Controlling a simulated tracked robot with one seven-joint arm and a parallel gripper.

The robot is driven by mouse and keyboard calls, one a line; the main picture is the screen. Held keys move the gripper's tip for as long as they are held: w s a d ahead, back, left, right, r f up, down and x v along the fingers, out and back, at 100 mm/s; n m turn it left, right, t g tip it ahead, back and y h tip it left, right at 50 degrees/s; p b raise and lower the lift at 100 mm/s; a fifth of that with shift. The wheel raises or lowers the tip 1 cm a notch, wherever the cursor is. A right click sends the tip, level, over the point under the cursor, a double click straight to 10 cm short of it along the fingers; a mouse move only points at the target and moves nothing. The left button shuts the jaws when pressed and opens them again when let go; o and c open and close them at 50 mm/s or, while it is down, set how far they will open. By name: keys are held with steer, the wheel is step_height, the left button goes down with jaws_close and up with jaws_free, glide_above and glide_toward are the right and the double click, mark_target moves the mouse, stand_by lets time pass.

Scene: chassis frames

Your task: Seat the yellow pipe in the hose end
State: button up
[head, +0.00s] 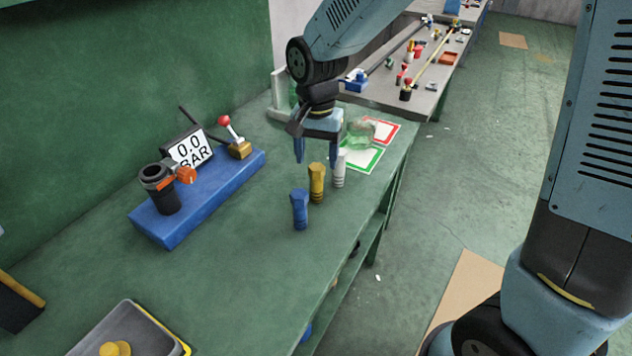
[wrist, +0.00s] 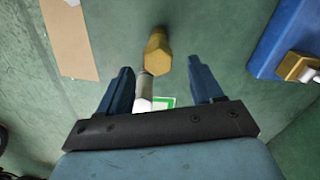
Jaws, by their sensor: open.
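The yellow pipe (head: 317,183) stands upright on the green bench, between a blue pipe (head: 300,210) and a white pipe (head: 339,170). My gripper (head: 316,164) is open and empty, pointing down, with its fingertips near the top of the yellow pipe in the head view. In the wrist view, the yellow pipe's hexagonal top (wrist: 157,52) lies beyond the gap between the fingertips (wrist: 159,76). The finger gap holds nothing. The hose end (head: 163,190) is a black upright cylinder with an open mouth and an orange clamp, on the blue base at the left.
The blue base (head: 180,228) also carries a 0.0 BAR display (head: 190,150) and a red-knobbed lever (head: 224,121). A grey tray (head: 120,316) sits at the front left. Green and red framed cards lie behind the pipes. Bench between base and pipes is clear.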

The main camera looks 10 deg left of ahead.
mark_target(317, 166)
steer(key=shift+s+f, duration=0.15)
steer(key=shift+f, duration=1.3)
steer(key=shift+s+f, duration=0.1)
steer(key=shift+f, duration=1.3)
jaws_close()
